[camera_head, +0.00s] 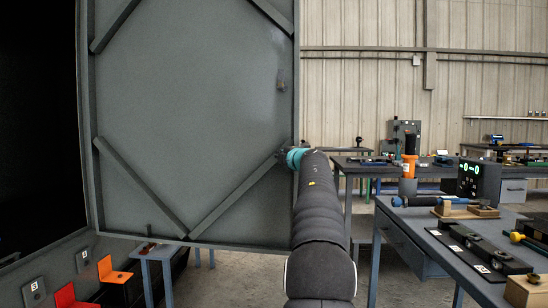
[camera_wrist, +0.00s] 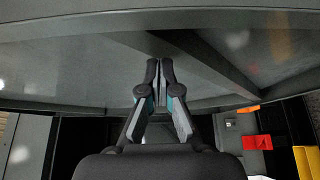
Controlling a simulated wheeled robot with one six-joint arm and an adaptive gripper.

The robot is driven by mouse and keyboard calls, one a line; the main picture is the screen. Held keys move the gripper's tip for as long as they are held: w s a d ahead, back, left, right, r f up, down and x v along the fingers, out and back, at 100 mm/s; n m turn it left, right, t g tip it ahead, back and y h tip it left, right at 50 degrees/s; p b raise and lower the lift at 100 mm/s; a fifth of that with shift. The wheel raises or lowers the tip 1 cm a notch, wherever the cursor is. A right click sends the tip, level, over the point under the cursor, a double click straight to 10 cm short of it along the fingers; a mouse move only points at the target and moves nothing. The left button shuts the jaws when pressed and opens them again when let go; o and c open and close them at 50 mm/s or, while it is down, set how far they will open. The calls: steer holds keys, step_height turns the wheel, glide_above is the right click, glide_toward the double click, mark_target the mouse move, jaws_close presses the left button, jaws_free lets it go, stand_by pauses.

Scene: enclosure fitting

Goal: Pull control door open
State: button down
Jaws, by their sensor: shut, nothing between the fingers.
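The control door (camera_head: 190,100) is a large grey panel with diagonal braces. It stands swung open from the dark enclosure opening (camera_head: 40,120) at left, its braced face toward the head camera. My gripper (camera_head: 283,154) is at the lower right part of the door, near its free edge, largely hidden by my arm. In the wrist view my gripper (camera_wrist: 160,68) is shut and empty, its fingertips close to the grey door (camera_wrist: 90,65) beside a diagonal brace (camera_wrist: 205,62). Whether the fingers touch the door cannot be told.
Red (camera_head: 66,296) and orange (camera_head: 112,270) parts sit low at left. Some floor shows between door and workbench.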

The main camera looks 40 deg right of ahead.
steer(key=shift+w+d+f, duration=0.1)
steer(key=shift+w+d, duration=0.05)
steer(key=shift+d, duration=0.4)
steer(key=shift+w+d, duration=0.15)
steer(key=shift+d, duration=0.35)
steer(key=shift+s+d, duration=0.1)
steer(key=shift+d, duration=0.05)
steer(key=s+d+b, duration=0.1)
steer(key=s+d, duration=0.1)
steer(key=s, duration=0.9)
steer(key=shift+s+b, duration=0.25)
steer(key=shift+b, duration=0.05)
steer(key=shift+h, duration=0.3)
